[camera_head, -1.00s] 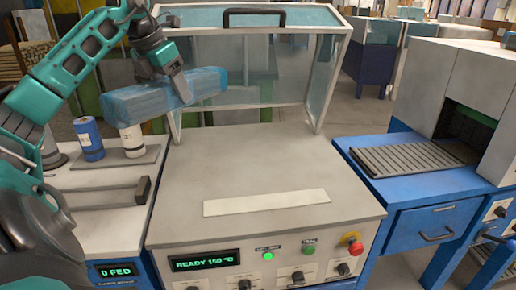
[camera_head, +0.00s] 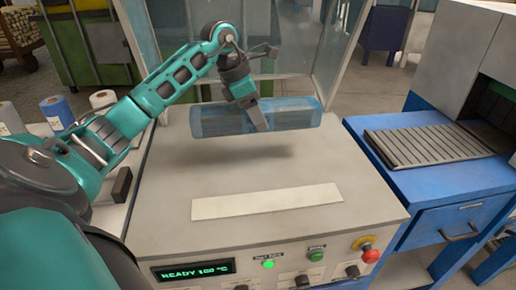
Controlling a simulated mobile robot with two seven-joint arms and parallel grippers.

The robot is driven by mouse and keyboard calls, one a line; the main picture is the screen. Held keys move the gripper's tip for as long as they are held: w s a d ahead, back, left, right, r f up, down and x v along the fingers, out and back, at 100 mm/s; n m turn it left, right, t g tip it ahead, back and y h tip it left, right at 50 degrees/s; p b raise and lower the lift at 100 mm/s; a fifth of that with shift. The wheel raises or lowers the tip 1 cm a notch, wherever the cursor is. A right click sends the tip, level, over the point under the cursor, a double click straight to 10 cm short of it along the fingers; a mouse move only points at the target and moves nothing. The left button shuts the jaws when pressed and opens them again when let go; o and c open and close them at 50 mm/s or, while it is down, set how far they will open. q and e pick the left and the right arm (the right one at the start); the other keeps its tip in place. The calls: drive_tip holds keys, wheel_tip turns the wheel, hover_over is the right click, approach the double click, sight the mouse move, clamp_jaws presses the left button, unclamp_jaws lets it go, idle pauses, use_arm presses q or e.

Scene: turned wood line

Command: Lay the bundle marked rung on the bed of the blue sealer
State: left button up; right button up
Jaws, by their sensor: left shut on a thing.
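My left gripper (camera_head: 258,122) is shut on a long bundle (camera_head: 214,121) in bluish clear film. It holds the bundle level, across the view, over the rear part of the sealer's flat grey bed (camera_head: 270,175). A soft shadow lies below the bundle, so it looks a little above the bed. I cannot read any mark on the bundle. The sealer's front panel shows a green-lit display (camera_head: 194,271) reading READY. A pale strip (camera_head: 267,202) lies along the bed in front of the bundle. My right gripper is not in view.
A clear hood (camera_head: 338,60) in a light frame stands behind the bed. To the right is a blue unit (camera_head: 433,213) with a grey roller conveyor (camera_head: 424,146). To the left are a blue roll (camera_head: 56,113) and a white roll (camera_head: 103,98). The front bed is clear.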

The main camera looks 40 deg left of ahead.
sight(237, 108)
use_arm(q)
drive_tip(key=shift+w+a, duration=0.1)
drive_tip(key=shift+w, duration=0.15)
drive_tip(key=shift+w+f, duration=0.1)
drive_tip(key=shift+f, duration=0.2)
wheel_tip(237, 108, down, 9)
drive_tip(key=shift+f, duration=0.1)
drive_tip(key=shift+f, duration=0.25)
drive_tip(key=o, duration=1.4)
drive_tip(key=v, duration=1.2)
drive_tip(key=shift+r, duration=0.25)
drive_tip(key=shift+f, duration=0.1)
